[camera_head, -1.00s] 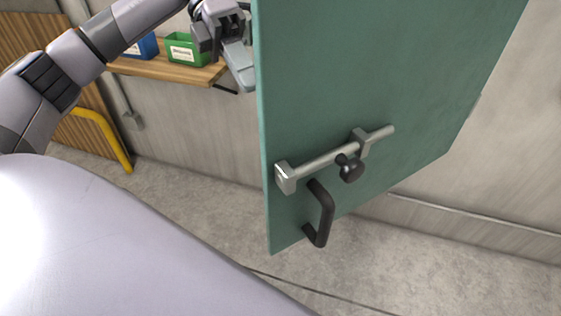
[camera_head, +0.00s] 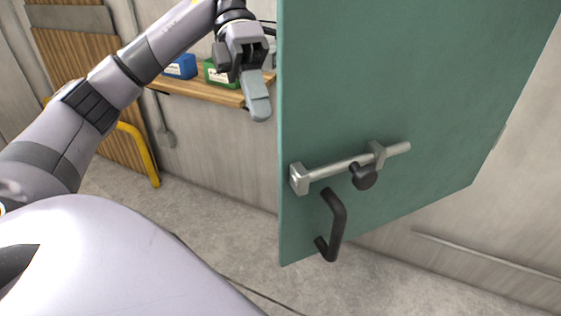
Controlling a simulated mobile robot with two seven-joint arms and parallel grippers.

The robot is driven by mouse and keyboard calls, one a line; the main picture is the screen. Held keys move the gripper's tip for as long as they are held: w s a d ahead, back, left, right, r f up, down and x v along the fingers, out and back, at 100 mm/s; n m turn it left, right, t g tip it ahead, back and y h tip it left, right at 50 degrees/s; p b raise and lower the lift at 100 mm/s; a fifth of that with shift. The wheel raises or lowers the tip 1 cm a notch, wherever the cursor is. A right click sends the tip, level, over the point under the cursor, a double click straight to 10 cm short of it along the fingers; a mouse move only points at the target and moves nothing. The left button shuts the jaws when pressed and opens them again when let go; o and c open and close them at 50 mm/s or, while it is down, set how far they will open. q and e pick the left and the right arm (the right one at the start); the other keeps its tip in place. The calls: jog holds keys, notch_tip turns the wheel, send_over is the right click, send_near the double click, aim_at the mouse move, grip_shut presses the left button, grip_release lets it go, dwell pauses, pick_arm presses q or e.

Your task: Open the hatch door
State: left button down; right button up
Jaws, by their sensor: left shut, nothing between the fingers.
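The hatch door (camera_head: 400,90) is a teal panel that fills the middle and right of the head view. It stands swung out at an angle from the grey wall. A metal slide bolt (camera_head: 340,167) with a dark knob (camera_head: 364,177) is on its face, above a black pull handle (camera_head: 336,226). My left gripper (camera_head: 261,108) is shut and empty, pointing down just left of the door's free edge. It does not appear to touch the door. My right gripper is not in view.
A wooden shelf (camera_head: 215,92) on the wall behind my left gripper holds a blue bin (camera_head: 181,67) and a green bin (camera_head: 214,75). A yellow rail (camera_head: 146,155) stands at the left by wooden panelling. Grey floor (camera_head: 210,205) is clear below the shelf.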

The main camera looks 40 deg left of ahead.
aim_at(281, 153)
pick_arm(q)
jog(key=shift+s+d+f+p, duration=0.2)
jog(key=shift+s+d+f, duration=0.45)
jog(key=shift+d, duration=0.6)
jog(key=shift+s+d+f+p, duration=0.15)
jog(key=shift+s+d+f, duration=0.5)
jog(key=shift+d, duration=0.55)
jog(key=shift+s+d+f+p, duration=0.2)
jog(key=shift+s+d+f, duration=0.4)
jog(key=shift+d, duration=0.65)
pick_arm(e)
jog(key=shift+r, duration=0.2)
